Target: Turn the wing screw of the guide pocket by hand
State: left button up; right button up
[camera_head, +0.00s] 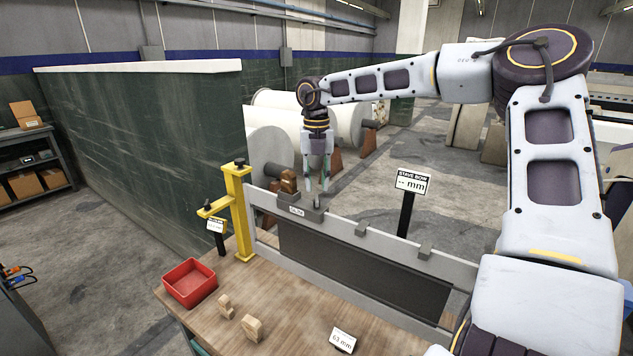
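A pale metal beam (385,243) with a dark panel below it stands behind the wooden table. A grey block (312,214) with a small white label sits on its left part; I take it for the guide pocket. A small grey upright piece (317,200) rises from it, perhaps the wing screw; its shape is too small to tell. My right gripper (317,186) points down right above this piece, its two fingers apart with a gap between them. Whether the fingertips touch the piece cannot be told. My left gripper is not in view.
A yellow post (241,215) stands left of the block, and a brown block (288,181) sits close behind it. A sign on a black stand (406,213) rises to the right. The table (290,325) holds a red tray (189,283) and small wooden pieces (252,328).

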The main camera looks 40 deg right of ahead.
jog(key=shift+r+p, duration=0.55)
jog(key=shift+r, duration=0.55)
